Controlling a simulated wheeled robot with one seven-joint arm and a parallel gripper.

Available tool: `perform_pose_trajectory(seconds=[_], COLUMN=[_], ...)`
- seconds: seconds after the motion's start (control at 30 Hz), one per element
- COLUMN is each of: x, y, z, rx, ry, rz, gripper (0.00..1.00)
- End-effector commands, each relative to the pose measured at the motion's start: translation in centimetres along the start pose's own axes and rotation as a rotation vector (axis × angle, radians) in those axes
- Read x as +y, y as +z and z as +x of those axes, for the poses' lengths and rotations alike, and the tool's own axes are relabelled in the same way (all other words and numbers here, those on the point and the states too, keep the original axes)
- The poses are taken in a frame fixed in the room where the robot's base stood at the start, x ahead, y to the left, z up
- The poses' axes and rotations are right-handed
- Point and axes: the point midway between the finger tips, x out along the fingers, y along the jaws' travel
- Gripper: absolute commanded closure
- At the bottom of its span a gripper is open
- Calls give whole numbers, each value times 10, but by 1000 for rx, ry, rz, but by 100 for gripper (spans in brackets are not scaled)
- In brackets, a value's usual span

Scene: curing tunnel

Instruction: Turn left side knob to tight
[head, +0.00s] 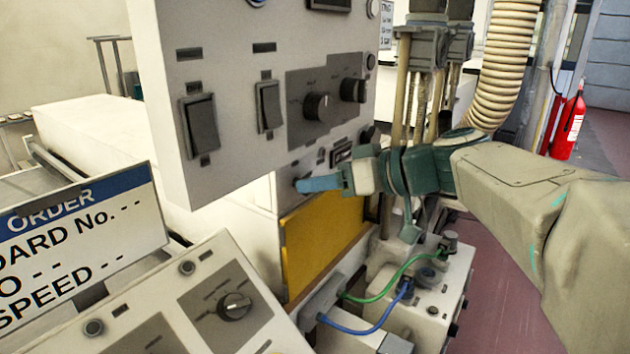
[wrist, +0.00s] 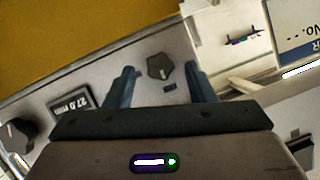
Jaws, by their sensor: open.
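A dark knob (wrist: 160,67) on the grey machine panel shows between my two blue fingers in the wrist view. In the head view this knob (head: 299,182) is low on the panel, mostly hidden by my gripper (head: 310,184). My gripper is open, with one finger on each side of the knob. I cannot tell whether the fingers touch it. The knob's pointer sits at a slant in the wrist view, and its markings are too small to read. A second dark knob (wrist: 17,134) is on the far side of a small display (wrist: 71,104).
Two more knobs (head: 318,106) and two rocker switches (head: 199,124) are higher on the panel. A yellow plate (head: 318,245) lies below. A console with a dial (head: 235,306), an order sign (head: 75,245) and cables (head: 365,331) stand nearby.

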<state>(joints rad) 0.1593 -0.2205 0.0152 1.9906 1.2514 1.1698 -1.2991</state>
Motion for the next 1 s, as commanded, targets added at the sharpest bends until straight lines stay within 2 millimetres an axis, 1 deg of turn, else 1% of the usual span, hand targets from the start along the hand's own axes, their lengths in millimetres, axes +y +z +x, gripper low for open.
perform_pose_trajectory(seconds=[0.1, 0.2, 0.47, 0.57, 0.6, 0.63, 1.0], x=[0, 0, 0, 0, 0, 0, 0], y=[0, 0, 0, 0, 0, 0, 1], z=[11, 15, 16, 16, 16, 16, 17], rx=[-1, 0, 0, 0, 0, 0, -1], ry=[-1, 0, 0, 0, 0, 0, -16], rz=[1, 1, 1, 1, 1, 1, 36], gripper=[50, 50, 50, 75, 86, 95, 95])
